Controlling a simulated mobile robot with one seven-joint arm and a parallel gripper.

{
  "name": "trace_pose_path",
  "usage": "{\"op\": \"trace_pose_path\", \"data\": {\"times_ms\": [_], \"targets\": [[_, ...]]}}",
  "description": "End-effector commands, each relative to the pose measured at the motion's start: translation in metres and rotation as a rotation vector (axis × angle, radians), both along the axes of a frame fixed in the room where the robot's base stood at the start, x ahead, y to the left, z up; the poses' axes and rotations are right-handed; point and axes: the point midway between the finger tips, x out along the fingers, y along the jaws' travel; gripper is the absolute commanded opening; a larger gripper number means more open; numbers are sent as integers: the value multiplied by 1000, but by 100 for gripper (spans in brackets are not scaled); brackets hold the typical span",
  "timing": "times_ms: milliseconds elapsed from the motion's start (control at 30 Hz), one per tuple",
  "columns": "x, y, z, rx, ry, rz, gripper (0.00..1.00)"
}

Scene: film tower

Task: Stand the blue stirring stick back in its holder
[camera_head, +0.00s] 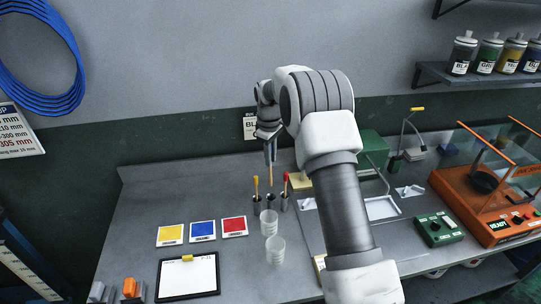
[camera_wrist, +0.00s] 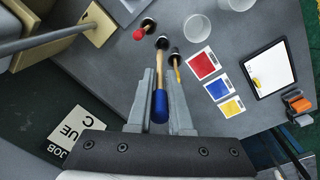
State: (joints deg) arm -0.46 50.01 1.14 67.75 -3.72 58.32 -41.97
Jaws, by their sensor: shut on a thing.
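My gripper (camera_head: 270,152) points down over the row of small dark holders and is shut on the blue stirring stick (camera_wrist: 160,103). The stick has a blue top end between my fingers (camera_wrist: 164,100) and a wooden shaft hanging straight down. The middle holder (camera_head: 271,201) is directly below it; it also shows in the wrist view (camera_wrist: 162,42). The shaft's lower end meets this holder's mouth in both views; I cannot tell whether it is inside. The holders on either side carry a yellow-topped stick (camera_head: 256,184) and a red-topped stick (camera_head: 285,180).
Clear cups (camera_head: 275,249) stand in front of the holders. Yellow, blue and red cards (camera_head: 202,230) and a clipboard (camera_head: 188,276) lie to the left. A green-based stand (camera_head: 370,152) and an orange machine (camera_head: 482,205) are on the right. The back left counter is clear.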

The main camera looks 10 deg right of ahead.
Motion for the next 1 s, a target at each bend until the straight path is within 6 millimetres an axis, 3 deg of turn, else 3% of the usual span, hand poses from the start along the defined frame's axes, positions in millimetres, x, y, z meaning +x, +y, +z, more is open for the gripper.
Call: {"op": "trace_pose_path", "data": {"times_ms": [1000], "targets": [[0, 0, -74, 0, 0, 0, 0]]}}
